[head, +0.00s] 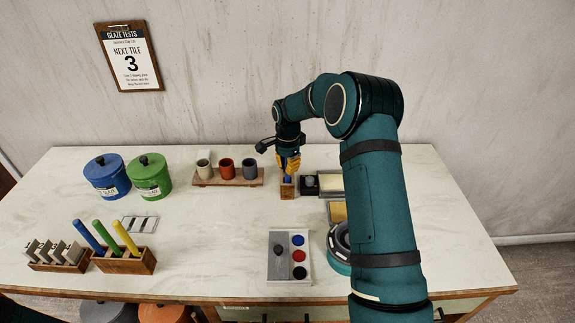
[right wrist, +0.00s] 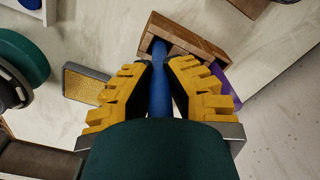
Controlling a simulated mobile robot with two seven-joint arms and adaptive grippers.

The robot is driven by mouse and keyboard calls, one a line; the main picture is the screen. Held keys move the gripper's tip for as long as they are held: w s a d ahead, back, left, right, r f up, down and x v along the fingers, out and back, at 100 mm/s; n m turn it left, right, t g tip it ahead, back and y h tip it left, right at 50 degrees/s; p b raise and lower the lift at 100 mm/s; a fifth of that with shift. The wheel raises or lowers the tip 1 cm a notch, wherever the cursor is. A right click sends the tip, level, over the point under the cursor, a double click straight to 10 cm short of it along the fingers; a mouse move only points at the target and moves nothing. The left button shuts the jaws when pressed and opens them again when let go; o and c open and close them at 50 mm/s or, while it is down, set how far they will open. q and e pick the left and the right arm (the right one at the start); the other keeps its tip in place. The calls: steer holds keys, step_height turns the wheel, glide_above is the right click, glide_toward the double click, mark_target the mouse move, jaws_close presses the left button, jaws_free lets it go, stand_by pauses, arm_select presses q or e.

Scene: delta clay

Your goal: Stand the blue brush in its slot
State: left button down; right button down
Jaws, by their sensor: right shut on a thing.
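The blue brush (right wrist: 160,88) is between the yellow-padded fingers of my right gripper (right wrist: 160,75), which is shut on it. In the head view my right gripper (head: 289,160) points down at the back middle of the table, with a little of the blue brush (head: 287,179) showing below it. A small wooden block (head: 287,191) is directly under the brush; it also shows in the right wrist view (right wrist: 190,37). The brush's far end meets the block's opening there, but I cannot tell how deep it sits. My left gripper is out of view.
A wooden rack (head: 125,265) with blue, green and yellow sticks stands front left. Blue (head: 107,175) and green (head: 150,175) lidded pots stand behind it.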

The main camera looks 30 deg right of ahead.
steer(key=shift+f, duration=0.2)
stand_by(0.6)
steer(key=c, duration=1)
jaws_free()
steer(key=shift+c, duration=0.2)
steer(key=shift+r, duration=0.1)
steer(key=shift+r+p, duration=2.1)
steer(key=shift+r, duration=1.3)
